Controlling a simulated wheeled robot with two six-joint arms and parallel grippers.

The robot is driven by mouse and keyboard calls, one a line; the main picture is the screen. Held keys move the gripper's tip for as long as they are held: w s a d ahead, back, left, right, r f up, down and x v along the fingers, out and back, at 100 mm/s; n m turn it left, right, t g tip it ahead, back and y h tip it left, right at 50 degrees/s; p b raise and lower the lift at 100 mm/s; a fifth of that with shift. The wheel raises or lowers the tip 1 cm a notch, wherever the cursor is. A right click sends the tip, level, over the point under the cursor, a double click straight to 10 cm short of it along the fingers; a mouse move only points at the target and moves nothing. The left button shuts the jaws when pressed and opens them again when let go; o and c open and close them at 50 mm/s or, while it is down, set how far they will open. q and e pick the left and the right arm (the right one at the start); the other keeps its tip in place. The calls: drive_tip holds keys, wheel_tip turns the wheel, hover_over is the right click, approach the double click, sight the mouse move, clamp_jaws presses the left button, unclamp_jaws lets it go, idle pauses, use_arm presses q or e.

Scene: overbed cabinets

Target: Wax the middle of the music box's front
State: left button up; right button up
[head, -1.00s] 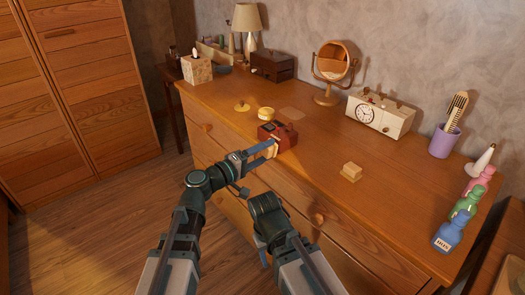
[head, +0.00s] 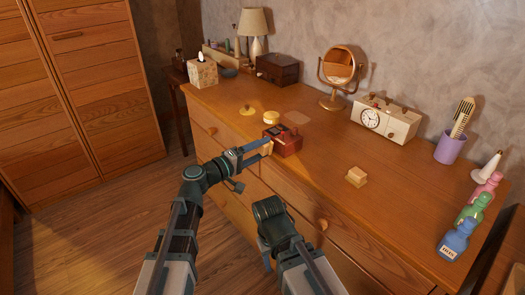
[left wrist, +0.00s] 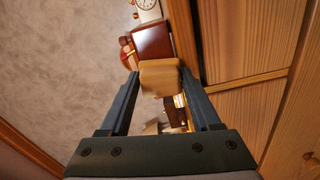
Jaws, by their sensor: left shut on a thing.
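The music box (head: 287,144), a small red-brown box, stands near the dresser's front edge; it also shows in the left wrist view (left wrist: 152,40). My left gripper (head: 266,147) is shut on a tan block-shaped pad (left wrist: 160,76), seen between its fingers (left wrist: 160,95). The pad is at the left part of the box's front in the head view, very close to it; I cannot tell if they touch. A small round tin with a pale yellow top (head: 271,117) is behind the box. My right gripper (head: 265,252) is mostly hidden below its wrist, low before the drawers.
A second tan block (head: 356,177) lies right of the box on the dresser top (head: 320,165). A yellow lid-like disc (head: 247,110) lies behind left. A clock radio (head: 385,119), mirror (head: 338,72) and bottles (head: 456,238) stand farther off. The top between them is mostly clear.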

use_arm(q)
drive_tip(key=w+a, duration=0.2)
drive_tip(key=shift+w+a, duration=0.1)
drive_tip(key=shift+w, duration=0.2)
drive_tip(key=shift+v, duration=2.95)
drive_tip(key=v, duration=0.3)
drive_tip(key=x, duration=0.8)
